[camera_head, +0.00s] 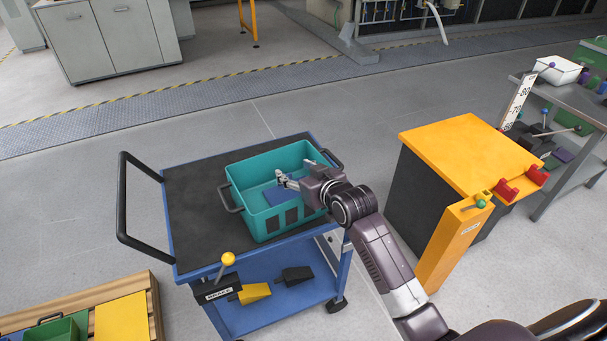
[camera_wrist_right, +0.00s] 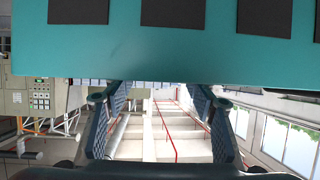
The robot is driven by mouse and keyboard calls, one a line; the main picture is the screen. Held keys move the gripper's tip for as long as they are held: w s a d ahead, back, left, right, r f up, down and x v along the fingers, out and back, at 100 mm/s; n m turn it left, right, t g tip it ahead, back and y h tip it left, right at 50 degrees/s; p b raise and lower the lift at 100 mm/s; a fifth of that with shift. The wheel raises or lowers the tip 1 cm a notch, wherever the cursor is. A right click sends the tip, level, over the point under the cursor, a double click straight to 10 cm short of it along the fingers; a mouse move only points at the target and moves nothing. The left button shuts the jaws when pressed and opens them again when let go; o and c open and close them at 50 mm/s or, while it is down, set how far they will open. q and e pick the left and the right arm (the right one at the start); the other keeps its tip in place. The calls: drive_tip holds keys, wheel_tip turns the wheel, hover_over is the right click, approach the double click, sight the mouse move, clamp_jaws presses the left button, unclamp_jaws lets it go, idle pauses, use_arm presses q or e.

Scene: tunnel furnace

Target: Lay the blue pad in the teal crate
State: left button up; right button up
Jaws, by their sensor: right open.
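The teal crate (camera_head: 262,222) stands upright on the top of a blue cart. A blue pad (camera_head: 277,197) lies inside it on the floor, partly hidden by my right gripper. Whether the pad lies fully flat, I cannot tell. My right gripper (camera_head: 300,172) is over the crate's right part, open, with no pad between its fingers. In the right wrist view its spread fingers (camera_wrist_right: 158,115) are empty, and a teal crate wall (camera_wrist_right: 200,55) with dark square patches fills the top. My left gripper is not in view.
The blue cart's dark top (camera_head: 190,215) is clear left of the crate. A yellow-topped cabinet (camera_head: 462,143) stands to the right, with a grey workbench (camera_head: 575,100) beyond. A wooden pallet (camera_head: 155,300) is at the bottom left. Open floor lies behind the cart.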

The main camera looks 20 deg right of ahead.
drive_tip(key=v, duration=0.4)
drive_tip(key=shift+s+r, duration=0.2)
drive_tip(key=shift+s, duration=0.1)
